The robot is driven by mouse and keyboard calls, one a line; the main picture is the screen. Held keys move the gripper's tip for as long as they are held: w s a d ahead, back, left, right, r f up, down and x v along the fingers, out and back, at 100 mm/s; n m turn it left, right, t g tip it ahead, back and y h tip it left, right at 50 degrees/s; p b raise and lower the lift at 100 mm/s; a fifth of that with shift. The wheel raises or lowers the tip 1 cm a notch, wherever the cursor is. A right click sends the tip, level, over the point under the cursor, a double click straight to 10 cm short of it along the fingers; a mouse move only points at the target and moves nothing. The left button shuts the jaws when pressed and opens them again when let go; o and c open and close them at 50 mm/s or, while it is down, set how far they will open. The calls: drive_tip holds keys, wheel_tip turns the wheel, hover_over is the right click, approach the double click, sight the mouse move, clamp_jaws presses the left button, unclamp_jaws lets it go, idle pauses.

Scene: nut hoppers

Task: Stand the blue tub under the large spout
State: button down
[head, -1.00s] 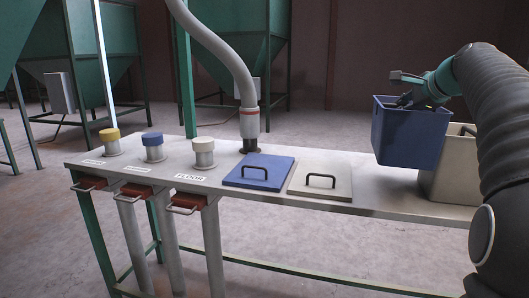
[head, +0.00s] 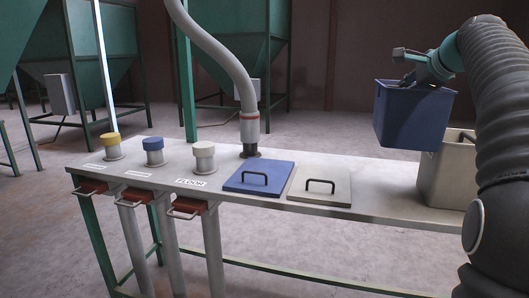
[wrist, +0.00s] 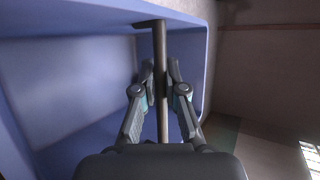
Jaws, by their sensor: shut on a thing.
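The blue tub (head: 413,118) hangs in the air above the right end of the bench, in the head view. My gripper (head: 418,75) is at its top, shut on it. In the wrist view, the fingers of my gripper (wrist: 160,85) close on a thin dark bar across the mouth of the blue tub (wrist: 80,85), which looks empty. Three grey pipes (head: 218,250) run down from the left part of the bench, below red slides with handles (head: 187,206). I cannot tell which is the large spout; their lower ends are not clearly visible.
A cream tub (head: 446,180) stands on the bench (head: 385,200) at right, partly behind my arm. A blue lid (head: 259,177) and a cream lid (head: 320,186) lie on it. A hose (head: 222,60) meets the bench top. Floor before the bench is clear.

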wheel_tip(320, 180, down, 16)
drive_tip(key=b, duration=0.4)
idle(0.4)
